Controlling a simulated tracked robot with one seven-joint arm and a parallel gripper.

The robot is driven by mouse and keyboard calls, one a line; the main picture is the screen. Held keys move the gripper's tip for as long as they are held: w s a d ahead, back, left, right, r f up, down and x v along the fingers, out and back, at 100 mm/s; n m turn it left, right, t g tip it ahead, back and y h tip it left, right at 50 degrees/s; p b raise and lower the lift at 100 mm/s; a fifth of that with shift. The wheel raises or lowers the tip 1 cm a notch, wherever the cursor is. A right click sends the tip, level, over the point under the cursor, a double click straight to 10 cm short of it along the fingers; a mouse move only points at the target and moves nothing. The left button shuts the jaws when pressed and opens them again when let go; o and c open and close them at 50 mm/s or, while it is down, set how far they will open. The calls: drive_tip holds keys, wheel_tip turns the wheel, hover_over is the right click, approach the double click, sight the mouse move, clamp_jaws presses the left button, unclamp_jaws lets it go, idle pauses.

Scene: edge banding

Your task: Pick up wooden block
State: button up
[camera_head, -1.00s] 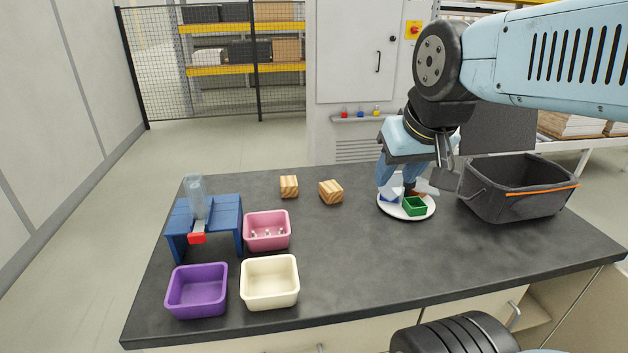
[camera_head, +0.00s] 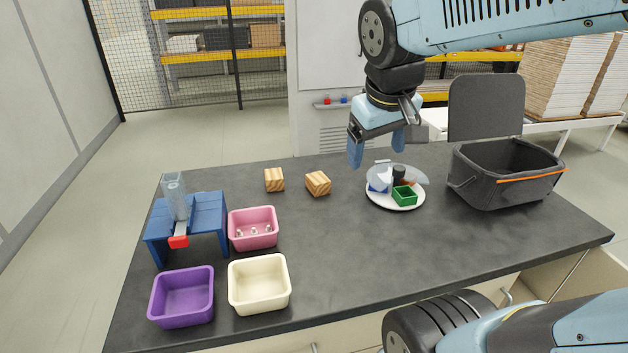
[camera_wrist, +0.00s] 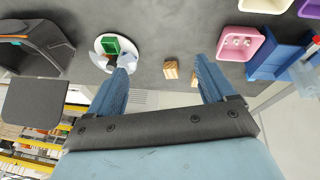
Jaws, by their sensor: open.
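Two light wooden blocks with striped grain stand apart near the back of the dark table. The left wooden block (camera_head: 274,179) is a little farther left than the right wooden block (camera_head: 317,183). In the wrist view one wooden block (camera_wrist: 171,70) shows between my fingers, and the other wooden block (camera_wrist: 194,79) is partly hidden by a finger. My gripper (camera_head: 378,150) is open and empty, fingers pointing down, above the table's back edge. It is to the right of both blocks and clear of them.
A white plate (camera_head: 380,201) holding a green box (camera_head: 404,195) and other small pieces lies below right of my gripper. A dark basket (camera_head: 480,180) stands at right. A blue stand (camera_head: 207,215) and pink (camera_head: 264,228), purple (camera_head: 158,308) and cream (camera_head: 236,288) bins are at left. The table's middle is clear.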

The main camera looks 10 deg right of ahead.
drive_tip(key=shift+o, duration=1.3)
drive_tip(key=w+f+n+g+h, duration=0.2)
drive_tip(key=w+n+h, duration=0.1)
drive_tip(key=w, duration=0.5)
drive_tip(key=shift+w+f+n+g, duration=0.3)
drive_tip(key=shift+n+g, duration=0.1)
drive_tip(key=shift+n, duration=0.1)
drive_tip(key=n+h, duration=0.7)
drive_tip(key=n, duration=0.3)
approach(311, 180)
drive_tip(key=s+d+r, duration=0.5)
drive_tip(key=s+r, duration=0.2)
drive_tip(key=r, duration=0.1)
drive_tip(key=w+a+f+n, duration=0.1)
drive_tip(key=w+f, duration=0.1)
drive_tip(key=f, duration=0.1)
drive_tip(key=w+a+f+n+t+h, duration=0.1)
drive_tip(key=w+a+f+n, duration=0.1)
drive_tip(key=f, duration=0.1)
drive_tip(key=w+a+f+n+h, duration=0.1)
drive_tip(key=w+a+f, duration=0.1)
drive_tip(key=f, duration=0.2)
drive_tip(key=shift+t, duration=0.3)
drive_tip(key=x, duration=0.8)
drive_tip(key=shift+d+f, duration=0.1)
drive_tip(key=shift+d, duration=0.05)
drive_tip(key=shift+w+x, duration=0.15)
drive_tip(key=shift+x, duration=1.2)
drive_tip(key=shift+w+x, duration=0.1)
drive_tip(key=shift+x, duration=1.25)
